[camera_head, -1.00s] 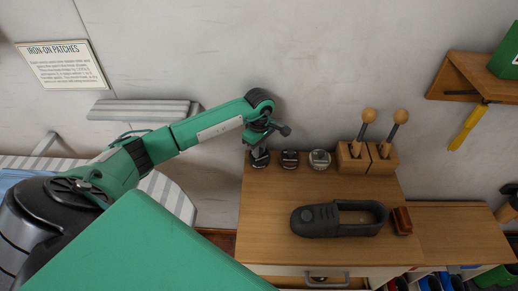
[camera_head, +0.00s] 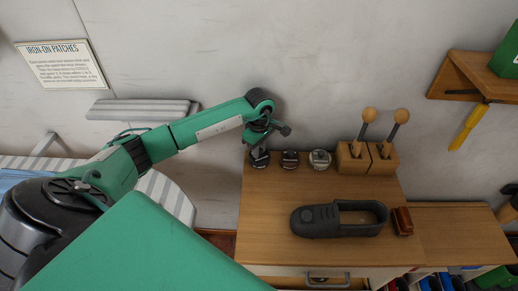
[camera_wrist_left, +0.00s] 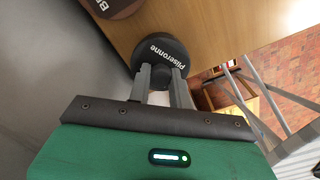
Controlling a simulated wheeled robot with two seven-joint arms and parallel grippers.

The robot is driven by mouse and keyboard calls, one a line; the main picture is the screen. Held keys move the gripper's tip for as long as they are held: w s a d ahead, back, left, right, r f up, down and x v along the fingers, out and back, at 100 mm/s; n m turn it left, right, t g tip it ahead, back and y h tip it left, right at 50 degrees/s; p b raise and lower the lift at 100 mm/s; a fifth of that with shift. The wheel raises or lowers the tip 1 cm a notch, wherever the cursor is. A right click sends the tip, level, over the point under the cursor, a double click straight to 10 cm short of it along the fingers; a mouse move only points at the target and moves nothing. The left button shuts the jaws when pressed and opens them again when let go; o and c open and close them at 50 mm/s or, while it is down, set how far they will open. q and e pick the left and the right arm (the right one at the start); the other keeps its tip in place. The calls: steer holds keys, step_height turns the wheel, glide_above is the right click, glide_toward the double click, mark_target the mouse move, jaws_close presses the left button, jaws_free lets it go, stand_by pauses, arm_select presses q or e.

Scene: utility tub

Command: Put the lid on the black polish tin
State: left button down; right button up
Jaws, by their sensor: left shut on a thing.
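My left gripper (camera_head: 259,148) is at the back left corner of the wooden bench top, pointing down at the black polish tin (camera_head: 259,161). In the left wrist view, the gripper (camera_wrist_left: 162,78) is shut on a round black lid (camera_wrist_left: 158,50) with white lettering "Pilseronne". The lid is at the tin's place, but the fingers and lid hide the join, so I cannot tell whether it is seated. My right gripper is not in view.
A dark brown tin (camera_head: 290,159) and a silver-topped tin (camera_head: 320,159) stand to the right in a row. Beyond are wooden blocks (camera_head: 353,160) with knobbed tools. A grey shoe-shaped form (camera_head: 310,222) and a brown brush (camera_head: 402,221) lie nearer the front. The wall is close behind.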

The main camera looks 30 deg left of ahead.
arm_select(q)
steer(key=c, duration=0.7)
jaws_free()
steer(key=shift+r+p, duration=1.55)
steer(key=shift+r, duration=1.9)
jaws_close()
